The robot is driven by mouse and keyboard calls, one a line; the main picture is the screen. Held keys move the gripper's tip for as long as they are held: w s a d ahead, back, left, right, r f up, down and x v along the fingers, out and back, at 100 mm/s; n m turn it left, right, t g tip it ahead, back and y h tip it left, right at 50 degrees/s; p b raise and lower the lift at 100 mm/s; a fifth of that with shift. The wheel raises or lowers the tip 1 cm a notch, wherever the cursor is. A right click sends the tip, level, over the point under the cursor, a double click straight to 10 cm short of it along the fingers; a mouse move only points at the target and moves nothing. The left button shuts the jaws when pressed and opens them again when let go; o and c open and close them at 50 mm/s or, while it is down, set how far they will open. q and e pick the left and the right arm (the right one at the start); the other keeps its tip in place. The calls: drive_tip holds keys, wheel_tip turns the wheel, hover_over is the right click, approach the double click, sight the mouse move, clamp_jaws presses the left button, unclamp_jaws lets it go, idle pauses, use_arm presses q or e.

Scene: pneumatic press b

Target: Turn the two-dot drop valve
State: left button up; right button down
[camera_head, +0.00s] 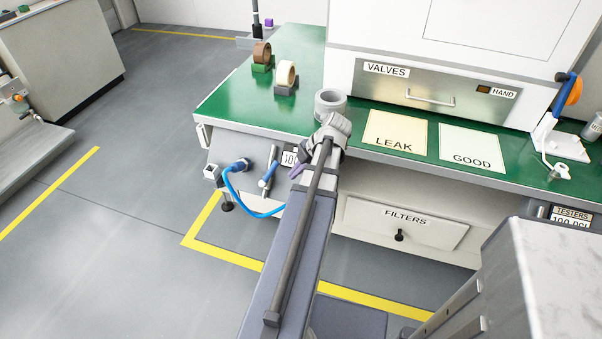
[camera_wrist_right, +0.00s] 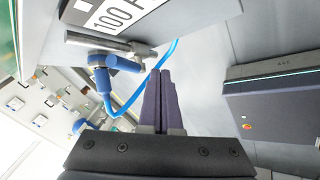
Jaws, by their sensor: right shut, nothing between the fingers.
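A drop valve with a blue handle (camera_head: 268,173) is on a grey pipe at the front left of the green bench. A valve with a blue body and lever (camera_wrist_right: 101,62) also shows in the right wrist view, under a grey pipe. Dot marks are too small to make out. My right gripper (camera_head: 296,171) is mostly hidden behind its own wrist, with a purple fingertip showing just right of the valve. In the right wrist view its fingers (camera_wrist_right: 160,76) are shut and empty, apart from the lever. My left gripper is not in view.
A blue hose (camera_head: 233,190) loops below the bench front, passing close to my right fingers. A pressure label (camera_head: 289,157) is beside the valve. The FILTERS drawer (camera_head: 370,217) is to the right. Floor at left is clear.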

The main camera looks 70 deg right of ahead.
sight(273, 165)
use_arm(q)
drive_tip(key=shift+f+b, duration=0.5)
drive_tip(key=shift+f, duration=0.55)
use_arm(e)
drive_tip(key=shift+w+d+f, duration=0.3)
drive_tip(key=shift+w+f, duration=0.05)
drive_tip(key=shift+w, duration=0.5)
drive_tip(key=shift+w+d+f, duration=0.25)
drive_tip(key=shift+w+f, duration=0.1)
drive_tip(key=shift+w, duration=0.55)
drive_tip(key=shift+w+d+f, duration=0.3)
drive_tip(key=shift+w+f, duration=0.05)
drive_tip(key=shift+w, duration=0.5)
drive_tip(key=shift+w+d+r+n+g+y+p, duration=0.15)
drive_tip(key=shift+w+d+r+n+g+p, duration=0.15)
drive_tip(key=shift+w+p, duration=0.3)
drive_tip(key=shift+w+d+r+n+g+y+p, duration=0.2)
drive_tip(key=shift+w+d+r+g+p, duration=0.15)
drive_tip(key=shift+w+p, duration=0.25)
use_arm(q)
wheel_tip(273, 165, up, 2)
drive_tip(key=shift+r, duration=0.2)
use_arm(e)
drive_tip(key=shift+w, duration=0.25)
drive_tip(key=shift+r, duration=0.1)
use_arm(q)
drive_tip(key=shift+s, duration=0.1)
use_arm(e)
drive_tip(key=shift+w, duration=0.1)
